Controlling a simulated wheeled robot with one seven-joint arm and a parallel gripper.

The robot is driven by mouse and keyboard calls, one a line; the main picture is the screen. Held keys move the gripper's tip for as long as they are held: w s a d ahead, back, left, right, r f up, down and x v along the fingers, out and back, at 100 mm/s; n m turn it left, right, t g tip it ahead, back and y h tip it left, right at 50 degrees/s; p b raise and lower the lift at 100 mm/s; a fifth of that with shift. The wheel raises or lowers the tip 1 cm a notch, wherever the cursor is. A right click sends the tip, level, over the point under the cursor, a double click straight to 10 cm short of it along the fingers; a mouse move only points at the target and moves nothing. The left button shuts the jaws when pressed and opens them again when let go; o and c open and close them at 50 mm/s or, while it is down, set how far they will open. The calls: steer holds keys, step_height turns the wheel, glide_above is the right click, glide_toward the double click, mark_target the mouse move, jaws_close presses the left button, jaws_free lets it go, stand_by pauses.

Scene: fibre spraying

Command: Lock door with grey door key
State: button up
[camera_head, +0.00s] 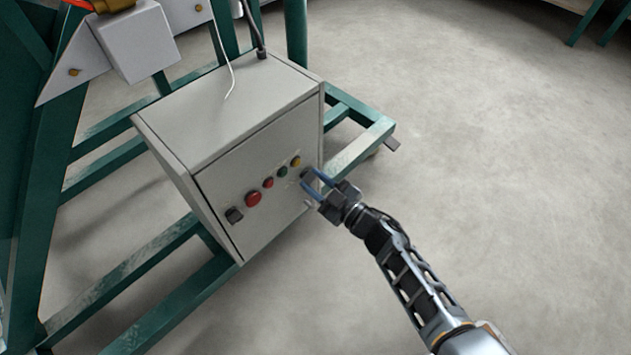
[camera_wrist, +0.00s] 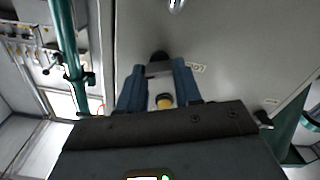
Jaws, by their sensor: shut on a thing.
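The grey control cabinet (camera_head: 225,170) has its shut front door facing me. My gripper (camera_head: 314,180) has its blue fingers at the door's right side, beside the row of buttons. In the wrist view my gripper (camera_wrist: 159,84) is shut on a small grey piece (camera_wrist: 158,68), which I take for the grey door key. A dark round part (camera_wrist: 158,57) sits just beyond it at the door. The fingers partly hide the piece, so its turn angle and how deep it sits cannot be told. A shiny metal part (camera_wrist: 175,4) shows at the wrist view's top edge.
A yellow button (camera_head: 295,162), green button (camera_head: 283,171), red buttons (camera_head: 253,198) and a black knob (camera_head: 234,215) line the door. A green steel frame (camera_head: 130,255) surrounds the cabinet. The concrete floor (camera_head: 480,150) to the right is clear.

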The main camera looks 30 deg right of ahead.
steer(key=n+b, duration=0.1)
steer(key=n, duration=0.5)
steer(key=shift+a+f, duration=0.1)
steer(key=shift+f, duration=0.05)
steer(key=n+b, duration=0.2)
steer(key=n, duration=0.2)
steer(key=shift+f+n, duration=0.1)
steer(key=shift+n, duration=0.3)
steer(key=shift+n+b, duration=0.55)
steer(key=shift+n, duration=0.85)
steer(key=o, duration=1)
steer(key=shift+o, duration=0.2)
steer(key=shift+s, duration=0.1)
steer(key=p+v, duration=0.2)
steer(key=v, duration=0.5)
steer(key=shift+s, duration=0.3)
